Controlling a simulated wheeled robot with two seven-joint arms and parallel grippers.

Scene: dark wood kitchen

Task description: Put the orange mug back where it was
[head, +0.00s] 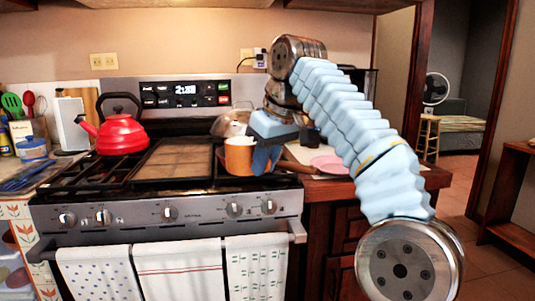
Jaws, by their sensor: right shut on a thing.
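The orange mug (239,158) is upright over the right front of the stove top, with its white inside showing at the rim. My right gripper (263,158), blue at the fingers, is at the mug's right side and shut on it. The arm comes in from the right and bends down to the gripper. I cannot tell whether the mug's base touches the stove grate. My left gripper is not in view.
A red kettle (121,135) stands on the left of the stove (170,210). A metal pot (231,122) is behind the mug. A pink plate (329,164) lies on the right counter. Utensils and containers crowd the left counter. Towels hang from the oven handle.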

